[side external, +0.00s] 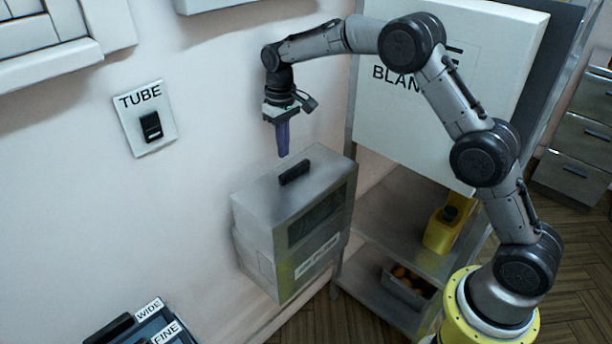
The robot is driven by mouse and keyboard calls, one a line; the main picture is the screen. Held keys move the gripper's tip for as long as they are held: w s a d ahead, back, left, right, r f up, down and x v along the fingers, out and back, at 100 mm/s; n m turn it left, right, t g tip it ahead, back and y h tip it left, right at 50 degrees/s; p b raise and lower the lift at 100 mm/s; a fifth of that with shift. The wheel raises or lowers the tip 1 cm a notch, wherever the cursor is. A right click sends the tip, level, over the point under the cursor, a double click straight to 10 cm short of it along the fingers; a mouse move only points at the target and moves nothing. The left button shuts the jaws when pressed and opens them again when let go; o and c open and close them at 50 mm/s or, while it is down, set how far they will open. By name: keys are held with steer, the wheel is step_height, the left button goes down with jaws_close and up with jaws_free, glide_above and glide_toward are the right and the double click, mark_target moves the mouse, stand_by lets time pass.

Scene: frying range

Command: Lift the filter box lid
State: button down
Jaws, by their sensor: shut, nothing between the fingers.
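The filter box (262,262) is a grey metal box against the wall, with a label and a dark window on its front. Its lid (255,200) lies on top and carries a black handle (295,172). My gripper (283,152) points down above the lid, close to the handle and apart from it. Its purple fingers are shut with nothing between them.
A metal shelf unit right of the box holds a yellow jug (441,228) and a tray (408,288) of brownish items. A white panel (440,90) stands above it. A switch plate marked TUBE (146,118) is on the wall. Labelled WIDE and FINE items (150,325) sit at lower left.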

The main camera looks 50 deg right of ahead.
mark_target(296, 168)
stand_by(0.3)
steer(key=shift+f, duration=2)
steer(key=shift+s, duration=0.15)
steer(key=shift+s+r, duration=0.25)
steer(key=shift+s, duration=0.7)
steer(key=shift+s+r, duration=0.2)
steer(key=shift+s, duration=1.35)
